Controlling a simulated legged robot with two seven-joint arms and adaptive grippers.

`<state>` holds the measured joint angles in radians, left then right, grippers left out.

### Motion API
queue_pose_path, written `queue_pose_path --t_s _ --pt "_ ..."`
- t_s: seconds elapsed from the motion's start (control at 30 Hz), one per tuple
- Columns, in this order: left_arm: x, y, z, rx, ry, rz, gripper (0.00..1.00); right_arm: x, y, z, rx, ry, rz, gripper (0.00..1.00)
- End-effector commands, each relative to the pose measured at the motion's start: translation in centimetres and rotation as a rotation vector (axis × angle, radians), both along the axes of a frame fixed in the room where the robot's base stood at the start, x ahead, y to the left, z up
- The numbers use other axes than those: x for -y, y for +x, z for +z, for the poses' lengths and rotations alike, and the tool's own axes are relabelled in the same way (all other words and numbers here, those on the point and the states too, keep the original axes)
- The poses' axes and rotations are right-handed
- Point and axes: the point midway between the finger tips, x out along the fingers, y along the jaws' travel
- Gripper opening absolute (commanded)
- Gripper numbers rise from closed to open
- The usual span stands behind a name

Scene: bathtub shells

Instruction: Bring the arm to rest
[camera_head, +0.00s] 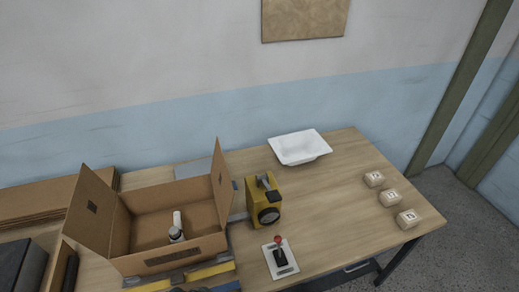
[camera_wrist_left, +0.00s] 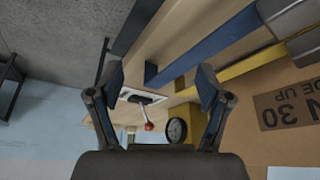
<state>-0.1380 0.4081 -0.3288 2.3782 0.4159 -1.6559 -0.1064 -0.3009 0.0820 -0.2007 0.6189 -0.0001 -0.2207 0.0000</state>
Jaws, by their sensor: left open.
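My left gripper (camera_wrist_left: 160,82) shows in the left wrist view with its two dark fingers spread wide and nothing between them. Beyond the fingers are a lever with a red knob (camera_wrist_left: 149,126), a round dark dial (camera_wrist_left: 177,130) and the brown cardboard (camera_wrist_left: 270,85) of a box. I cannot make out the left gripper for sure in the head view. My right gripper is in neither view.
An open cardboard box (camera_head: 165,254) holding a white and dark item (camera_head: 176,230) stands on the wooden table (camera_head: 335,215). A yellow device (camera_head: 258,203), a red-knobbed lever plate (camera_head: 280,258), a white basin (camera_head: 299,147) and three lettered blocks (camera_head: 388,197) stand to its right.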

Motion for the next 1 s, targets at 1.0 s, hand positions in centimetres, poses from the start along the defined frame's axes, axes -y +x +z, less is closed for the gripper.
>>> queue_pose_path --t_s 1.0 --pt "-5.7 -9.4 -27.6 -0.180 0.100 0.528 0.78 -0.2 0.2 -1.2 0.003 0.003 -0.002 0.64"
